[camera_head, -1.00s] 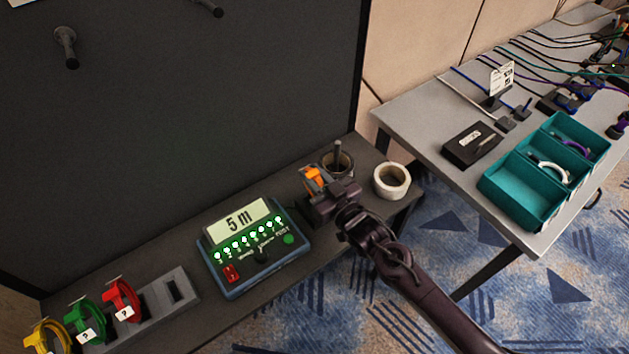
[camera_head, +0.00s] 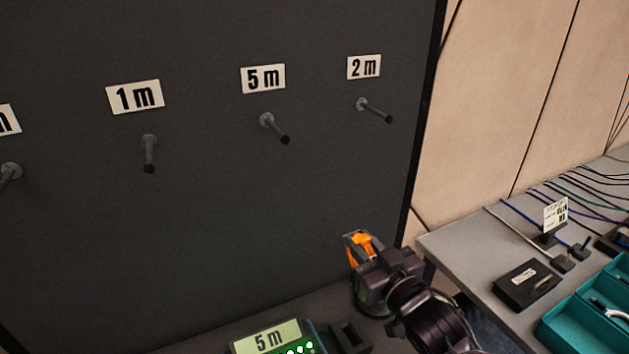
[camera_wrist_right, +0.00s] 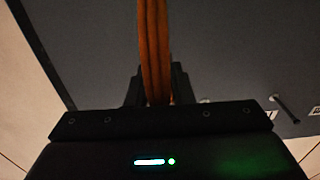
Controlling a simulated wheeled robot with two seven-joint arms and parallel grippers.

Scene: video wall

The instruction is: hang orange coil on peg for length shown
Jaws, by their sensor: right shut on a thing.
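My right gripper (camera_head: 362,258) is shut on the orange coil (camera_head: 361,244) and holds it up in front of the dark board, low and toward its right edge. In the right wrist view the orange coil (camera_wrist_right: 154,50) runs upright between the two fingers. The tester's display (camera_head: 268,340) reads 5 m. The peg under the 5 m label (camera_head: 263,78) is bare; this 5 m peg (camera_head: 275,129) lies up and left of the gripper. My left gripper is not in view.
The 1 m peg (camera_head: 149,155) and 2 m peg (camera_head: 374,110) are bare, on either side. Another peg (camera_head: 10,174) is at the left edge. A grey table (camera_head: 470,255) at right holds a black box (camera_head: 527,284) and teal bins (camera_head: 585,325). The board front is clear.

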